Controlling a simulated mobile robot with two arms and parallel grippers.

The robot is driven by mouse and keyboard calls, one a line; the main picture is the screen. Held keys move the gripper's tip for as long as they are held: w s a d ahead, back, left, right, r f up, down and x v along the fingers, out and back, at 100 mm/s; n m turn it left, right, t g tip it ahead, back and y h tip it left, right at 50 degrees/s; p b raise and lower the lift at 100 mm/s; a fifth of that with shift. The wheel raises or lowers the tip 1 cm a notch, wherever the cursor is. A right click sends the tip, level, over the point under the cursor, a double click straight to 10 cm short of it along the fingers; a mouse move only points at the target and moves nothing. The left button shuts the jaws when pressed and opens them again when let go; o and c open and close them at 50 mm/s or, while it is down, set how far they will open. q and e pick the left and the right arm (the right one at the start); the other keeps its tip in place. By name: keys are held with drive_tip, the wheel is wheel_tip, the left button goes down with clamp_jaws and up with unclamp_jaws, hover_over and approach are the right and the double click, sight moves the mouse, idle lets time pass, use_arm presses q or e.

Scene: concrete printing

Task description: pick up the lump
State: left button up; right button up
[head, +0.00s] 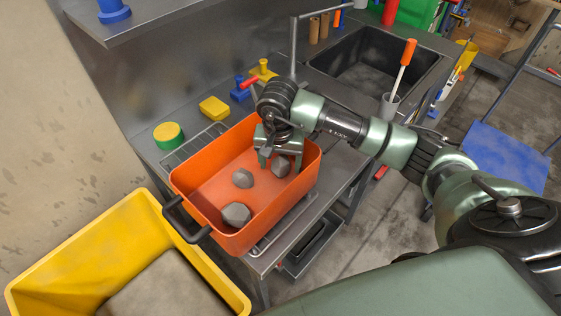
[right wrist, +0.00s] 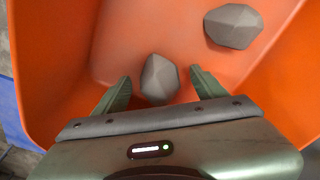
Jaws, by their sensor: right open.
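Three grey faceted lumps lie on the floor of the orange tub (head: 205,180). One lump (head: 281,167) is at the tub's right end, below my right gripper (head: 281,164). In the right wrist view this lump (right wrist: 160,78) shows between the two fingertips of my open right gripper (right wrist: 162,88), with a gap on each side. A second lump (head: 243,178) lies left of it, and a third, larger one (head: 236,215) lies near the tub's front wall. One other lump (right wrist: 234,26) shows at the upper right of the wrist view. My left gripper is out of view.
The tub stands on a wire rack on the steel counter. A yellow bin (head: 60,265) is at the lower left. A green-yellow round block (head: 168,135), a yellow sponge (head: 214,109) and a sink (head: 375,65) lie behind. The tub's walls surround my right gripper.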

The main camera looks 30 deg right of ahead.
clamp_jaws()
drive_tip(key=shift+r, duration=0.1)
idle(0.3)
